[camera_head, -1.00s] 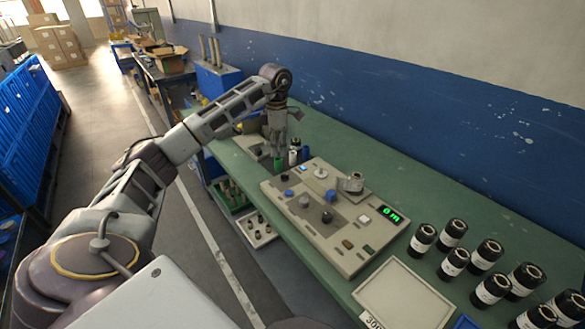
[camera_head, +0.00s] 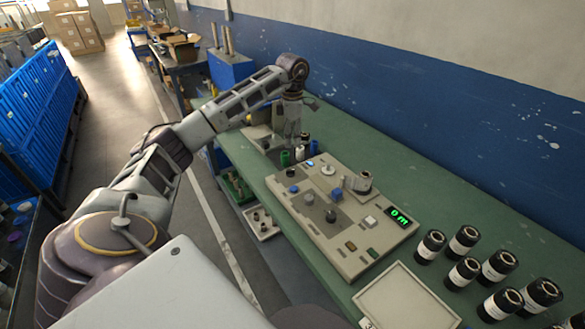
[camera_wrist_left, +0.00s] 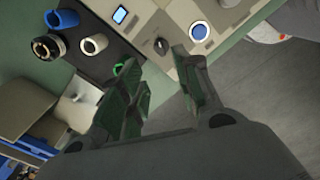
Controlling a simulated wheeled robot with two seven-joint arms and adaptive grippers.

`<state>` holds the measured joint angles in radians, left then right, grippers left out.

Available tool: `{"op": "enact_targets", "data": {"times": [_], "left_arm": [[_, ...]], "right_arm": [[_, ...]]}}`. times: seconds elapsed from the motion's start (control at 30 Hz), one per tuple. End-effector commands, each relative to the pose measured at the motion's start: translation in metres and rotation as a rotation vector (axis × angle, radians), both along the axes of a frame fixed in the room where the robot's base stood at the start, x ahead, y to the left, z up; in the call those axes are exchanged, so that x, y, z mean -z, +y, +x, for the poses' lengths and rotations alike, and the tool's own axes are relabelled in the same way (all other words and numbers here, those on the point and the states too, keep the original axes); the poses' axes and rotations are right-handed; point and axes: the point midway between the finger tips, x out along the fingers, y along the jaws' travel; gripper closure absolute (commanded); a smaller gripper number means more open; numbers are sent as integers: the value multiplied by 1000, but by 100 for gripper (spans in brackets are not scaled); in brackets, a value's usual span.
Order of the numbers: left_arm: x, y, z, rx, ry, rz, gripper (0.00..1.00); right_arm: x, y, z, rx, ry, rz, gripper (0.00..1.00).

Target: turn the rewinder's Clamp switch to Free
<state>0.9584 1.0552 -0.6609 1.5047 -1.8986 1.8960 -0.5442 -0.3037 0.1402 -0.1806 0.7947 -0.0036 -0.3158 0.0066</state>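The rewinder (camera_head: 330,235) is a beige control panel on the green bench, with knobs, buttons and a green "0 m" display. My left gripper (camera_head: 291,142) points down above the bench near that corner. In the left wrist view the left gripper (camera_wrist_left: 163,72) has its fingers apart and empty, close to the knob. My right gripper is not in view.
Green, white and blue spools (camera_wrist_left: 94,44) stand on a dark plate beside the panel's left end. The blue-and-white wall (camera_head: 440,110) runs behind the bench.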

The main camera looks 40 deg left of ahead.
Motion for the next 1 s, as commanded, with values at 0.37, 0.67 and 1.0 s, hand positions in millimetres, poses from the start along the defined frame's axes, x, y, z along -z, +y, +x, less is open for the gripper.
{"op": "enact_targets", "data": {"times": [0.37,0.67,1.0], "left_arm": [[37,0,-1,0,4,1,67],[76,0,-1,0,3,0,67],[118,0,-1,0,3,0,67]], "right_arm": [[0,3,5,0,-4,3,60],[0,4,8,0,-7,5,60],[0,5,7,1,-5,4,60]]}}
